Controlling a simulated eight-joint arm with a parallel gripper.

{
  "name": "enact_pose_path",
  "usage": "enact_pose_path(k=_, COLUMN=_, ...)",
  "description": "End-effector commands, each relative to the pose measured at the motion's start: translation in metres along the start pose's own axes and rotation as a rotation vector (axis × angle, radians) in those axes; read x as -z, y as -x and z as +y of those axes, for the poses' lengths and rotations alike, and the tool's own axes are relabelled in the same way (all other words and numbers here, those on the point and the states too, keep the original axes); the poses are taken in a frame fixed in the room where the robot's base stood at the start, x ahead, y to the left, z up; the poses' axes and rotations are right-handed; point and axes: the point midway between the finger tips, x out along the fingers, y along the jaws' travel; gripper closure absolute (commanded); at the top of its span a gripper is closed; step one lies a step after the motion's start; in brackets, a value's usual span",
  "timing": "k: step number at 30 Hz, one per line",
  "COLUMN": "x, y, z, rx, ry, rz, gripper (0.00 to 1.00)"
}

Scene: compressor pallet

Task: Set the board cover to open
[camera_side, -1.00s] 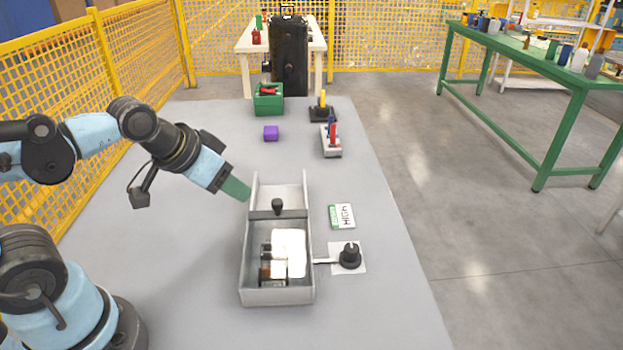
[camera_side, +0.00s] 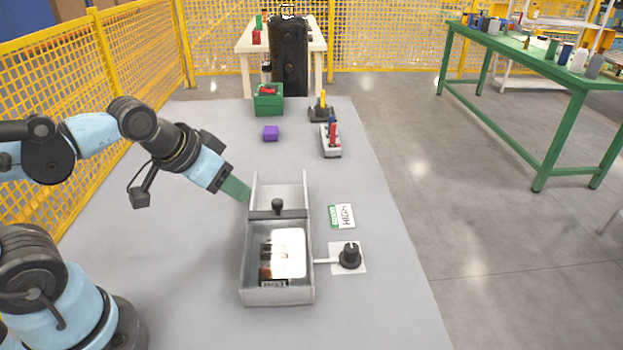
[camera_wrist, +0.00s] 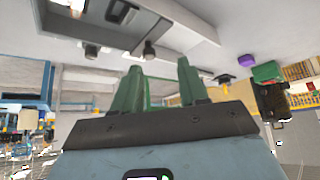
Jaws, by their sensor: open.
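The grey open-topped box (camera_side: 309,284) stands on the table. Its cover (camera_side: 277,187) is a flat grey panel over the far part, with a black knob (camera_side: 277,205) at its near edge. The near part is uncovered and shows a board (camera_side: 289,252) with dark and bright white parts. My gripper (camera_side: 238,189) has green fingers and is at the box's far left side, near the cover. In the wrist view the fingers of my gripper (camera_wrist: 160,82) stand apart with nothing visible between them. Whether they touch the box is unclear.
A black dial (camera_side: 349,256) on a white plate sits right of the box, with a card marked HIGH (camera_side: 342,216) behind it. The table left of the box is clear.

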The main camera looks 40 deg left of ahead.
Motion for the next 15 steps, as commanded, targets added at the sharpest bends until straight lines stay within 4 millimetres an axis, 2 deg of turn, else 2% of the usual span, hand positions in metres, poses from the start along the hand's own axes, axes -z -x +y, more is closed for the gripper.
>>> enact_pose_path(k=9, x=0.0, y=0.0, z=0.0, rx=0.0, ry=0.0, rz=0.0, gripper=0.57)
enact_pose_path(k=12, x=0.0006, y=0.0002, z=0.0001, rx=0.0, ry=0.0, rz=-0.003, gripper=0.49)
enact_pose_path(k=15, x=0.0063, y=0.0019, z=0.0009, rx=-0.002, ry=0.0, rz=-0.027, gripper=0.49)
